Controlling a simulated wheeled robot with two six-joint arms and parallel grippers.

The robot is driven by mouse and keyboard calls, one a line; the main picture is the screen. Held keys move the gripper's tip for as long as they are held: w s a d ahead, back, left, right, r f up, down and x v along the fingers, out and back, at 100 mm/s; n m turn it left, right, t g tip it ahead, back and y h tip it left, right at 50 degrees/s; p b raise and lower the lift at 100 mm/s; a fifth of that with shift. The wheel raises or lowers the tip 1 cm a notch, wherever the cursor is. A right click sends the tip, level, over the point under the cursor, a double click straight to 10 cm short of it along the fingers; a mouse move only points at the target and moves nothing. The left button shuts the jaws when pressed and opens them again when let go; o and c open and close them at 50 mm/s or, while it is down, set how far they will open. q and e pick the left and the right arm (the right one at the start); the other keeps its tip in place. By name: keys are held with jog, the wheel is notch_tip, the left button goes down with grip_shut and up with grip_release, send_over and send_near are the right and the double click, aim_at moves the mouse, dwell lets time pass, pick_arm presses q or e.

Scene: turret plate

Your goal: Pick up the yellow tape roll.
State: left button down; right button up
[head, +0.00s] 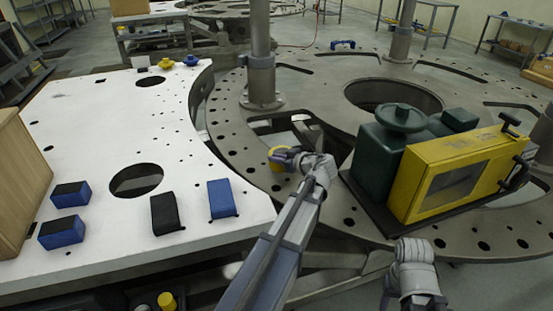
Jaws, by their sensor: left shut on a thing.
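The yellow tape roll (273,155) is at the inner edge of the round metal turret plate (250,185), just right of the white table. My left gripper (283,156) is shut on its right side and hides part of it. I cannot tell whether the roll still touches the plate. My right arm's wrist shows at the bottom right; its fingers are not clear enough to tell open from shut.
The white table (90,120) holds blue and black blocks (222,198). A green and yellow machine (455,175) stands on the turret plate, right of my left gripper. A metal post (260,60) rises behind it. The plate has a large round opening.

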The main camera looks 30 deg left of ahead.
pick_arm(q)
notch_tip(320, 180, up, 8)
jog(key=p, duration=0.6)
jog(key=shift+f, duration=0.25)
